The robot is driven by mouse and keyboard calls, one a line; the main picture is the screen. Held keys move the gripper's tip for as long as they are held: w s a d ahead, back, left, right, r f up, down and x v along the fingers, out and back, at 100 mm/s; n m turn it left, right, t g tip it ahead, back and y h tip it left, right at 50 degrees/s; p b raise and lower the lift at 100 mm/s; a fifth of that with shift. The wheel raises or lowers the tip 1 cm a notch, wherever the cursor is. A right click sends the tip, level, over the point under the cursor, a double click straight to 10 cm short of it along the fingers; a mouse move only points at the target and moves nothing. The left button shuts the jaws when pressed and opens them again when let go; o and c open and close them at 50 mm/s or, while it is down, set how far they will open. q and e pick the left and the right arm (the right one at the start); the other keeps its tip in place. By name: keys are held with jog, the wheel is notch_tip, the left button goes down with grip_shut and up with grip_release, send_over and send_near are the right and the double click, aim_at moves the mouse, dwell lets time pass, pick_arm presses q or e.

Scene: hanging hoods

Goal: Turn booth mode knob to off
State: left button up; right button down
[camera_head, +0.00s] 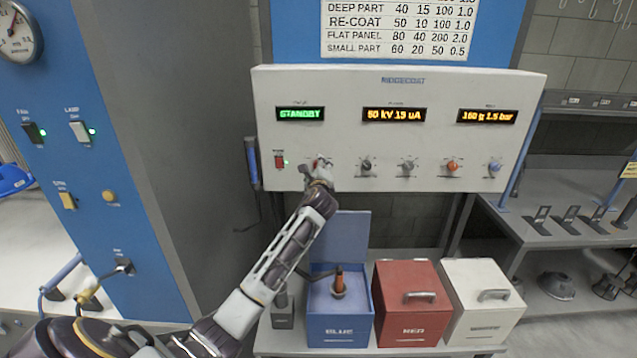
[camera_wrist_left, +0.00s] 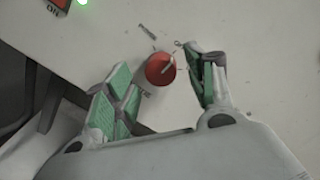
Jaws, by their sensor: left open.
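The red knob (camera_wrist_left: 160,69) shows in the left wrist view on the white panel face, with small marks around it and a pale line across it. I take it as the booth mode knob; its label is not readable. My left gripper (camera_head: 318,170) is at the left part of the control panel (camera_head: 400,92) in the head view and mostly hides that knob. In the left wrist view the open green-padded fingers of my left gripper (camera_wrist_left: 165,78) stand to either side of the knob, with gaps visible. Contact cannot be told. My right gripper is not in view.
A red rocker switch (camera_head: 280,160) with a green light sits just left of the gripper. Several other knobs, including an orange one (camera_head: 453,165), lie to the right. A green display (camera_head: 300,114) reads STANDBY. An open blue box (camera_head: 340,332) stands below.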

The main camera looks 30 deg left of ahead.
pick_arm(q)
jog(key=v, duration=1.1)
jog(key=shift+d+f, duration=0.1)
dwell(0.6)
